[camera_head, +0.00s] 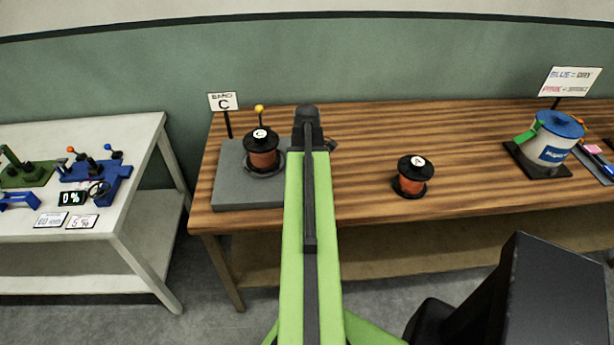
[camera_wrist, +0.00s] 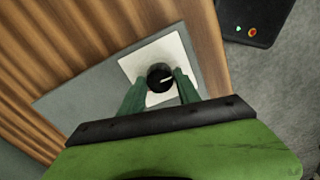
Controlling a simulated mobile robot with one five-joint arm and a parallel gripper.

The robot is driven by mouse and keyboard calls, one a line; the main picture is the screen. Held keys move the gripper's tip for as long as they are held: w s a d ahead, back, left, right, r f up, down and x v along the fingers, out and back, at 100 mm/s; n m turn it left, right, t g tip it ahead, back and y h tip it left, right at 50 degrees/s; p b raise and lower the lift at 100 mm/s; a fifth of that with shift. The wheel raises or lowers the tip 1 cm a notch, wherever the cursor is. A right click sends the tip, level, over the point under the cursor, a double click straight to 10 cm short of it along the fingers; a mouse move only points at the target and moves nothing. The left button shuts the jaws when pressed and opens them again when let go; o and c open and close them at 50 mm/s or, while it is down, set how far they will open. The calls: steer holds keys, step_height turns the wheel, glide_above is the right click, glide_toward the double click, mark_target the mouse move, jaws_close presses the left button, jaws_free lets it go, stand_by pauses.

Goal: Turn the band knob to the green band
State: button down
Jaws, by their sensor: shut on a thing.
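The band knob (camera_wrist: 158,71) is a round black knob with a white pointer line, seen in the wrist view on a white square plate (camera_wrist: 137,66). The line points right and slightly up in that picture. My gripper (camera_wrist: 159,85) is shut on the knob, with one green finger on each side. The plate lies on a grey base (camera_wrist: 80,105), which shows on the wooden table (camera_head: 350,130) in the head view. No green band can be made out on the visible part of the plate. In the head view my arm hides the knob and my fingers.
A copper spool marked C (camera_head: 263,160) stands on the grey base beside a "BAND C" sign (camera_head: 223,102). Another spool, A (camera_head: 411,183), stands to the right. A blue-lidded pot (camera_head: 553,140) is farther right. A white table (camera_head: 130,225) is at left.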

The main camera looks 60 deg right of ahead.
steer(key=m, duration=0.6)
steer(key=shift+m, duration=0.3)
steer(key=m, duration=1.2)
steer(key=shift+m, duration=0.3)
steer(key=m, duration=0.5)
steer(key=shift+m, duration=0.4)
steer(key=c, duration=0.9)
jaws_free()
steer(key=shift+o, duration=0.2)
